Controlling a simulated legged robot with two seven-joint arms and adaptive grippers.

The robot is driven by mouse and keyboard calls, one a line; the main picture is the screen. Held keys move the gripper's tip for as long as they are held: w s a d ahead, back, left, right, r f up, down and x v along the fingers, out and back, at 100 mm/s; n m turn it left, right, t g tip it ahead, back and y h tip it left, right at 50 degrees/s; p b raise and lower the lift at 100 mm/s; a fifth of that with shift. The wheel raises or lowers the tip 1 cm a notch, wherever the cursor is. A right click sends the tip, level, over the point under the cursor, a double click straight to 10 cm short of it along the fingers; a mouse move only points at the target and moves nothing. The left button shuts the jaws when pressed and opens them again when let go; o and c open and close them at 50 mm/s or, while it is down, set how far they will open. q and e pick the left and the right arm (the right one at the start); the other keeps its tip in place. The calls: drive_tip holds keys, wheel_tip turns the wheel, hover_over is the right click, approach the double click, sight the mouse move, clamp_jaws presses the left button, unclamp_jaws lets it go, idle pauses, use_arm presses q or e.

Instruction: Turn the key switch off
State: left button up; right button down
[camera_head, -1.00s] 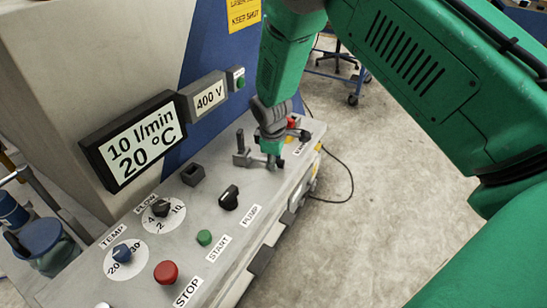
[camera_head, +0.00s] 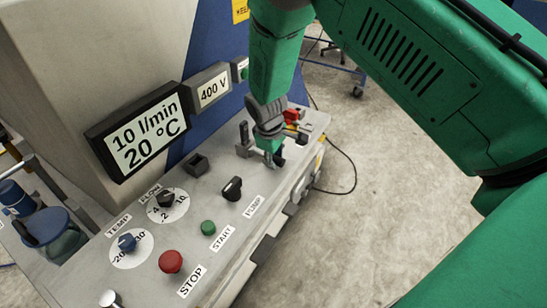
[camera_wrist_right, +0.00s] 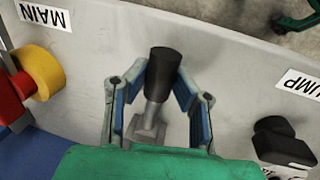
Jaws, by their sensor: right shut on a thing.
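My right gripper (camera_head: 267,154) is low over the grey control panel (camera_head: 218,222), between the red main switch and the pump knob. In the right wrist view its two blue-lined fingers stand on either side of a black-tipped handle (camera_wrist_right: 163,68) on a square grey base. I take this to be the key switch. The gripper is shut on it, though finger contact is hard to see. In the head view the gripper hides much of it. My left gripper is not in view.
The pump knob (camera_head: 232,188), green start button (camera_head: 208,228) and red stop button (camera_head: 171,262) lie nearby. The red and yellow main switch (camera_wrist_right: 38,78) is on the other side. A display (camera_head: 140,135) reads 10 l/min and 20 °C; another (camera_head: 212,91) reads 400 V.

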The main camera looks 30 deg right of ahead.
drive_tip(key=shift+d+r, duration=0.15)
drive_tip(key=shift+d, duration=0.05)
drive_tip(key=c, duration=1.4)
unclamp_jaws()
drive_tip(key=shift+s, duration=0.1)
drive_tip(key=shift+c, duration=0.2)
drive_tip(key=shift+o, duration=0.6)
drive_tip(key=shift+s+a+r, duration=0.1)
drive_tip(key=shift+s, duration=0.15)
drive_tip(key=shift+w, duration=0.2)
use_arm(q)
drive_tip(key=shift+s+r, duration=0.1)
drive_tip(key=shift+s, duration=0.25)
use_arm(e)
wheel_tip(320, 180, up, 12)
drive_tip(key=s+a, duration=0.1)
drive_tip(key=a, duration=0.1)
drive_tip(key=shift+s, duration=0.2)
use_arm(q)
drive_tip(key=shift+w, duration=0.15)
use_arm(e)
drive_tip(key=shift+f, duration=0.2)
